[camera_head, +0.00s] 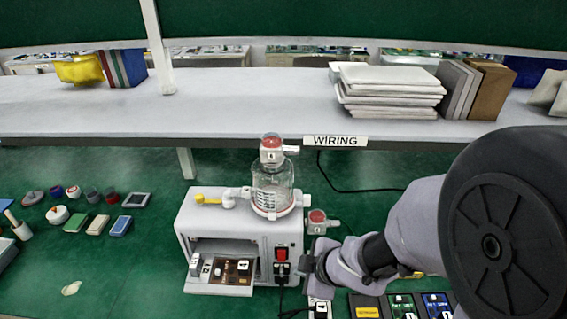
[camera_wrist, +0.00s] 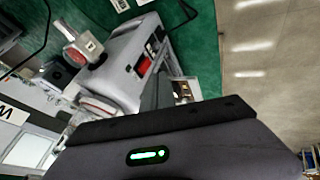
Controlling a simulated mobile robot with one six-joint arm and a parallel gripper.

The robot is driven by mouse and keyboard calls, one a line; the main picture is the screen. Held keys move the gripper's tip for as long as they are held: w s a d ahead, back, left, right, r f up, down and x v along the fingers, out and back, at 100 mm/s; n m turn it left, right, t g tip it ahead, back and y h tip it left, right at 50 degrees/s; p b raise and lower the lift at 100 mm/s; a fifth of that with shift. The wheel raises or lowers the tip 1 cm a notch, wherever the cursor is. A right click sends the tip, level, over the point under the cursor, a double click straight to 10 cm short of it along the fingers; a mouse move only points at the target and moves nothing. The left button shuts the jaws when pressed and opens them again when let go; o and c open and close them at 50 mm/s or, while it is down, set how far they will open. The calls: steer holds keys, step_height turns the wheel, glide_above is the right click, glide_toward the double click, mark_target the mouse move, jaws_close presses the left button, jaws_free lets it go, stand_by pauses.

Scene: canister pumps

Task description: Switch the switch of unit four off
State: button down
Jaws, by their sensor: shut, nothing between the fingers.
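One canister pump unit (camera_head: 236,240) stands on the green surface, a pale box with a clear canister (camera_head: 272,190) on top. A red rocker switch (camera_head: 282,254) sits on its front, right of the open bay, above a black plug. The switch also shows in the wrist view (camera_wrist: 145,64); its position is too small to tell. The unit's small number labels are hard to read, so I cannot confirm it is unit four. My gripper (camera_head: 309,266) is shut and empty, just right of the switch and plug, seemingly apart from them.
A red-topped valve (camera_head: 317,218) sticks out at the unit's right, just above my gripper. A black cable runs down from the plug. Small cards (camera_head: 402,305) lie at the front right. Several small items lie at left. A shelf (camera_head: 230,110) with a WIRING label spans the back.

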mark_target(282, 256)
steer(key=w+r+b+x, duration=0.1)
steer(key=b+x, duration=0.4)
steer(key=x, duration=0.7)
steer(key=shift+w+b, duration=0.4)
steer(key=shift+w, duration=0.2)
